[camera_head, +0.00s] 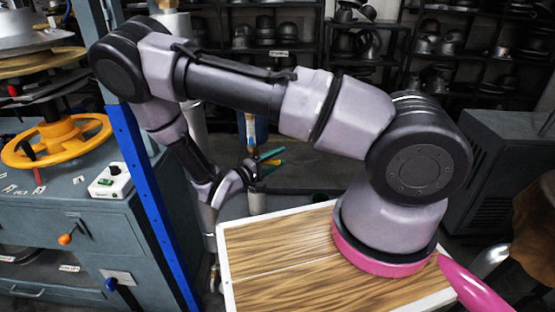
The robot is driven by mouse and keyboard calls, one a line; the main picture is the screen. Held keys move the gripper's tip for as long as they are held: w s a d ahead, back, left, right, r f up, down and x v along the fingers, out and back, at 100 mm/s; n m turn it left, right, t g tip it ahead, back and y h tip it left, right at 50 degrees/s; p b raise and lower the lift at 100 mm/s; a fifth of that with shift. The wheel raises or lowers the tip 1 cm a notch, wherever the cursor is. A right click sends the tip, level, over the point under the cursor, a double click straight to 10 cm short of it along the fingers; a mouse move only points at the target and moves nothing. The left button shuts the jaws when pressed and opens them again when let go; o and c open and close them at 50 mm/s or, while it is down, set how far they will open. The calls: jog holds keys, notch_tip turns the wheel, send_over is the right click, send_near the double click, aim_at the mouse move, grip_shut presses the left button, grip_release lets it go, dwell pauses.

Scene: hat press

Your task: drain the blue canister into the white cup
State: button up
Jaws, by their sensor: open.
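My gripper (264,165) hangs at the end of my bent arm, left of the wooden top. It is small in the picture, with green and yellow pieces at its tip, and appears open with nothing clearly held. A blue shape (262,132) shows behind it, partly hidden by my arm; I cannot tell whether it is the blue canister. I cannot make out a white cup.
A wooden top with a white rim (226,262) stands in front. A grey machine with a yellow handwheel (57,142) and a blue post (150,205) are at left. Shelves of dark hats (350,42) line the back. A grey cabinet (500,160) stands at right.

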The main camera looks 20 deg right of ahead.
jog(key=shift+c, duration=0.3)
grip_shut()
dwell(1.1)
